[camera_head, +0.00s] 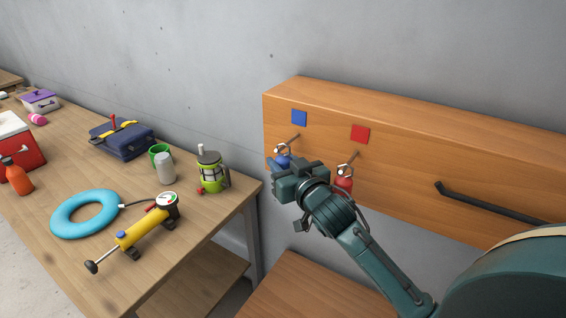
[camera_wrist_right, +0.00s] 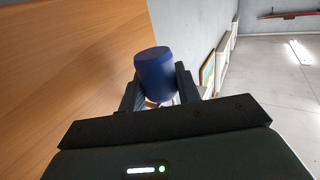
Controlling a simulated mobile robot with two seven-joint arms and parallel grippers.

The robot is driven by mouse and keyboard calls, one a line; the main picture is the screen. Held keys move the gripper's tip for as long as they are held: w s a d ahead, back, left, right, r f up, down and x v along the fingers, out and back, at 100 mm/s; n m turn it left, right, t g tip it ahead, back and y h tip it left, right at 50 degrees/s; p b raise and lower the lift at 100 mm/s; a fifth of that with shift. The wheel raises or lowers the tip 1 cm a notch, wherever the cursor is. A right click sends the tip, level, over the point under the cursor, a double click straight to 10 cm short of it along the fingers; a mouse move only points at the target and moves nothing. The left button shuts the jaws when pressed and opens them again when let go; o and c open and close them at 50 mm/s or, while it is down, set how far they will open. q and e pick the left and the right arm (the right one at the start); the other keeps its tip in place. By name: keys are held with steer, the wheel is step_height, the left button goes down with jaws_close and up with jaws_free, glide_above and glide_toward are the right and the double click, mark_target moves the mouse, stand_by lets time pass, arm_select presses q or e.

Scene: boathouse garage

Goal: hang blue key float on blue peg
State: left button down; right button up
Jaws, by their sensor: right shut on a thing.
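The blue key float (camera_head: 283,160) is in the jaws of my right gripper (camera_head: 279,166), close to the board and below the blue square. In the right wrist view the float (camera_wrist_right: 154,73) sits between both fingers. Its metal ring (camera_head: 281,148) is at the outer end of the blue peg (camera_head: 293,138). I cannot tell whether the ring is around the peg or only beside it. My gripper hides the float's lower part. My left gripper is not in view.
A red float (camera_head: 344,183) hangs at the peg under the red square (camera_head: 360,134), just right of my gripper. The wooden board (camera_head: 420,150) also has a black handle (camera_head: 485,203). On the workbench (camera_head: 80,150), a green lantern (camera_head: 211,174) stands nearest the board.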

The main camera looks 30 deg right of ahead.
steer(key=o, duration=1.2)
steer(key=shift+c, duration=0.2)
